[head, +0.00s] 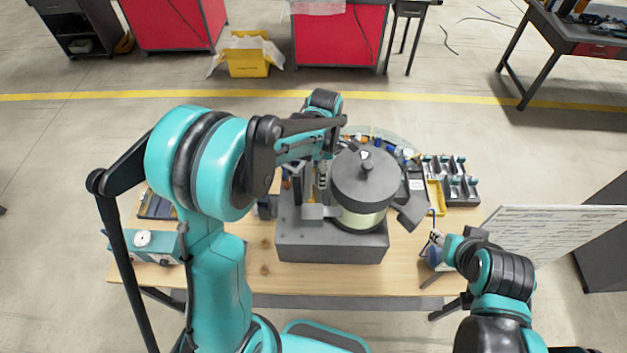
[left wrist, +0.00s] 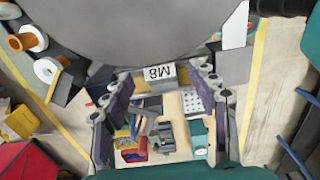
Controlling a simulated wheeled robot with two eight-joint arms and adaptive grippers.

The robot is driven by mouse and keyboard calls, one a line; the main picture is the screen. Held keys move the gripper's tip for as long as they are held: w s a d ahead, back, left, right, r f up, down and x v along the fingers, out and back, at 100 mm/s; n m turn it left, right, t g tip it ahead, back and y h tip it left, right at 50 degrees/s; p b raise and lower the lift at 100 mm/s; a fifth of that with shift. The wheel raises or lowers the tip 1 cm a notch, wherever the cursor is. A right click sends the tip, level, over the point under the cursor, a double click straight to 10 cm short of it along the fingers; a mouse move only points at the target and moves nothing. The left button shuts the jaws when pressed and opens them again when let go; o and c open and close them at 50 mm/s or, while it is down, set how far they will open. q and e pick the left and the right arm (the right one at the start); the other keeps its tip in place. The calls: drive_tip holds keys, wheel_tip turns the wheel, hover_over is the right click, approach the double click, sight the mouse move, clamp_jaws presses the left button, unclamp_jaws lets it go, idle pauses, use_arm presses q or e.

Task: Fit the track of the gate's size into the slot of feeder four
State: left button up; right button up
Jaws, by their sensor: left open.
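The bowl feeder has a dark grey bowl (head: 367,178) with a knob on top, above a grey base (head: 330,247) on the table. My left gripper (head: 316,190) is at the bowl's left side, partly hidden by my arm. In the left wrist view its fingers (left wrist: 165,78) are spread. Between the tips shows a pale block marked M8 (left wrist: 160,74), upside down, below the grey bowl (left wrist: 140,25). I cannot tell whether the fingers touch it. The slot and any separate track cannot be made out. My right gripper (head: 437,250) is low at the table's right edge, its jaws unclear.
Grey bins (head: 458,188) and a yellow tray (head: 436,197) stand right of the feeder. A teal box with a dial (head: 143,243) is at the table's left. A white board (head: 550,228) stands at the right. The table's front strip (head: 262,270) is partly clear.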

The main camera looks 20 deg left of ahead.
use_arm(q)
drive_tip(key=shift+a+f, duration=0.25)
drive_tip(key=shift+f, duration=0.65)
drive_tip(key=shift+d, duration=0.3)
drive_tip(key=shift+a, duration=0.1)
clamp_jaws()
